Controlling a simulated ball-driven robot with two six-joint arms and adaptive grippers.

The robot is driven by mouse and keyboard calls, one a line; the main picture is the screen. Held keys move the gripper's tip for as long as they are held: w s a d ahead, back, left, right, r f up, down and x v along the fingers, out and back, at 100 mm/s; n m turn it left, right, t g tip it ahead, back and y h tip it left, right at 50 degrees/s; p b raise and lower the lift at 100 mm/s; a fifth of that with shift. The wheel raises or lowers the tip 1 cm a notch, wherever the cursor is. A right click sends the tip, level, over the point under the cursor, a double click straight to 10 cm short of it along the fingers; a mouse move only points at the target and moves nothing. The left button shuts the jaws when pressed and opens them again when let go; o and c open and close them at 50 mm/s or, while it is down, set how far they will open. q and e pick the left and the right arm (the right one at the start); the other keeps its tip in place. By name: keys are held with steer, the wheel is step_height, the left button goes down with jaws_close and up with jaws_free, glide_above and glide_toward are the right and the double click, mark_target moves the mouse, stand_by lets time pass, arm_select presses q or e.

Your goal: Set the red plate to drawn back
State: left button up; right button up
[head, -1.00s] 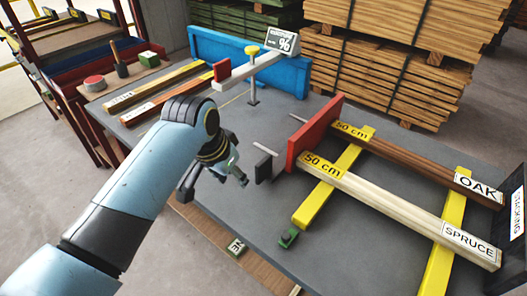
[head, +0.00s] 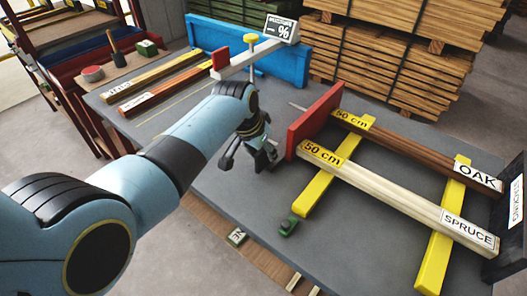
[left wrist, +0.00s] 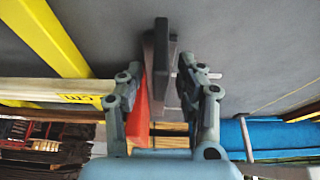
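The red plate (head: 314,122) stands upright on the grey table, at the near ends of the spruce beam (head: 390,190) and the oak beam (head: 410,150). I cannot tell whether it touches them. My left gripper (head: 250,160) is just left of the plate, low over the table, and hides the plate's dark handle in the head view. In the left wrist view the fingers (left wrist: 160,75) are open, with the dark handle (left wrist: 161,45) between and beyond them. The red plate (left wrist: 138,103) shows beside the left finger. My right gripper is not in view.
Yellow supports (head: 437,245) carry the beams. A blue trough (head: 245,55) and a yellow-knobbed post (head: 251,40) stand behind. Stacked timber (head: 390,60) fills the back.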

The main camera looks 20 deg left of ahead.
arm_select(q)
steer(key=shift+c, duration=0.2)
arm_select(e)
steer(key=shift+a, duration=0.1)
arm_select(q)
jaws_close()
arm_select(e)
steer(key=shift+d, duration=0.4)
arm_select(q)
steer(key=w+a, duration=0.1)
steer(key=a, duration=0.2)
steer(key=w+a+b, duration=0.1)
steer(key=a, duration=0.2)
steer(key=w+a, duration=0.1)
steer(key=a, duration=0.3)
steer(key=shift+w, duration=0.3)
steer(key=shift+d, duration=0.1)
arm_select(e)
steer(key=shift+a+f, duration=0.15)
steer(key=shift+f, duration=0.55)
